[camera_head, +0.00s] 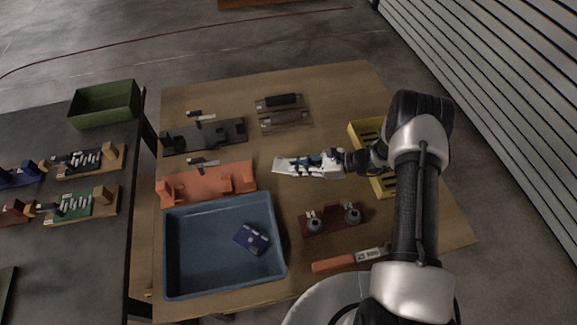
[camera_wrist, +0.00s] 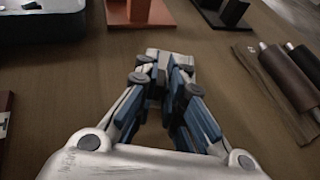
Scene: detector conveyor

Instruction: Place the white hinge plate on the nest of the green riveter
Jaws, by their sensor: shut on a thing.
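My gripper (camera_head: 325,161) is above the middle of the wooden table, its fingers pointing left. It is shut on the white hinge plate (camera_head: 284,166), a pale flat piece sticking out past the fingertips. In the wrist view the plate (camera_wrist: 158,53) shows pale grey between and beyond the fingertips of my gripper (camera_wrist: 165,72); the fingers hide part of it. The green fixture (camera_head: 76,206), which looks like the green riveter, is on the dark table at the left, far from my gripper. Its nest is too small to make out.
A blue tray (camera_head: 172,250) with a dark blue box (camera_head: 251,239) stands front left on the wooden table (camera_head: 300,225). Orange (camera_head: 205,185) and black (camera_head: 205,138) fixtures stand behind it. A yellow crate (camera_head: 356,134) is near my arm. A gap separates the tables. A green bin (camera_head: 104,109) stands at the back left.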

